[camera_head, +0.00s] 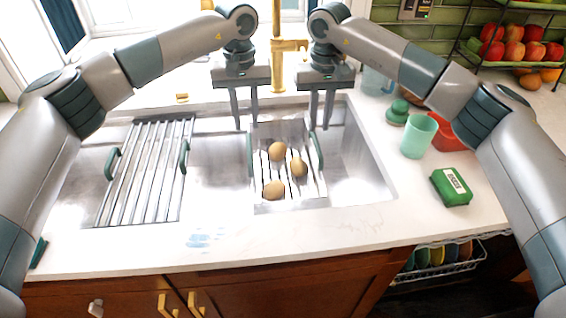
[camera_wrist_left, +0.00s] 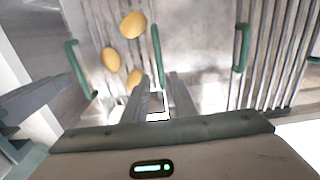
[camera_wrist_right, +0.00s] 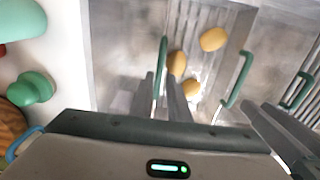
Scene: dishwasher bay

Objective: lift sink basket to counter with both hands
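The sink basket (camera_head: 290,201) is a wire basket with two green handles, sitting low in the sink. It holds three yellow-brown potatoes (camera_head: 277,151). My left gripper (camera_head: 245,126) is open and empty, pointing down above the far end of the left handle (camera_head: 250,156). In the left wrist view that handle (camera_wrist_left: 157,56) lies beyond the fingertips, roughly in line with the gap. My right gripper (camera_head: 320,126) is open and empty, pointing down near the right handle (camera_head: 318,150). In the right wrist view that handle (camera_wrist_right: 161,62) appears between the fingers; contact cannot be told.
A slatted rack (camera_head: 150,170) with green handles lies over the sink's left side. A gold faucet (camera_head: 278,65) stands behind. On the right counter are a mint cup (camera_head: 418,136), a green box (camera_head: 453,187) and a red container (camera_head: 446,135). The front counter (camera_head: 290,232) is clear.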

